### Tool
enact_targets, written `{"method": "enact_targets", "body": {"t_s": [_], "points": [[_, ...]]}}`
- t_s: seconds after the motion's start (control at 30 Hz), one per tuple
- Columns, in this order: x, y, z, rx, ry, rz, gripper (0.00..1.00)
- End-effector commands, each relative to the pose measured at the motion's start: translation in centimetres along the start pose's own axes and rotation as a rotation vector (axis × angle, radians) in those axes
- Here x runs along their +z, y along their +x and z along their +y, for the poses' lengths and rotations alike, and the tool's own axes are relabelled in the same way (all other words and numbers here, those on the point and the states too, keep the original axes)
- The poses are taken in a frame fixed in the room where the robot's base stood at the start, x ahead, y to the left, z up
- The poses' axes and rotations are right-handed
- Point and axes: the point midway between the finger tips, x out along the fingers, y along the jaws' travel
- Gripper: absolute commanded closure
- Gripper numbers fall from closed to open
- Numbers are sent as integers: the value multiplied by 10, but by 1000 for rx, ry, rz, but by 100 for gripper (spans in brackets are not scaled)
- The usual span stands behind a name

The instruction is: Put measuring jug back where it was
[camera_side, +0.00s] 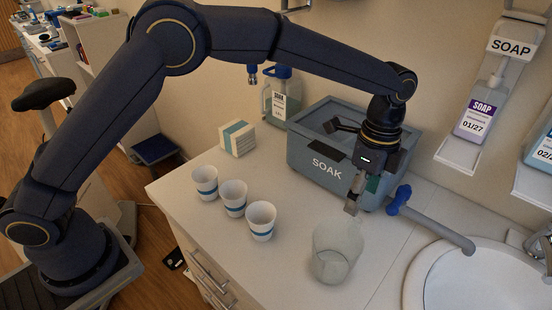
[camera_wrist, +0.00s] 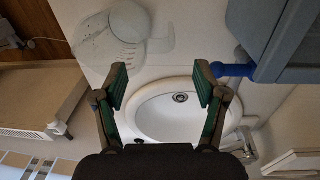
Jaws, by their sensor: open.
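The measuring jug (camera_side: 337,252) is clear and see-through. It stands on the white counter (camera_side: 290,270) in front of the SOAK bin, left of the sink. In the wrist view the jug (camera_wrist: 108,38) is at the upper left, with its handle pointing right. My gripper (camera_side: 354,200) is just above and behind the jug in the side view, pointing down. In the wrist view my gripper (camera_wrist: 162,88) has its two fingers wide apart with nothing between them. The jug lies beyond the fingertips, apart from them as far as I can see.
The blue-grey SOAK bin (camera_side: 305,155) stands close behind my gripper. Several striped cups (camera_side: 234,198) stand left. A box (camera_side: 238,139) and soap bottle (camera_side: 281,95) are behind.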

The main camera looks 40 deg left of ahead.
Motion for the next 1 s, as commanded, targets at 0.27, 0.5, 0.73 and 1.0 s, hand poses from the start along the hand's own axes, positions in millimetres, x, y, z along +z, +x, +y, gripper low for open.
{"method": "enact_targets", "body": {"t_s": [0.27,0.5,0.73,1.0], "points": [[0,-41,0,0,-2,1,28],[57,-99,13,-77,-231,44,28],[172,-163,83,-231,-736,157,28],[262,-153,193,-394,-1280,321,28]]}}
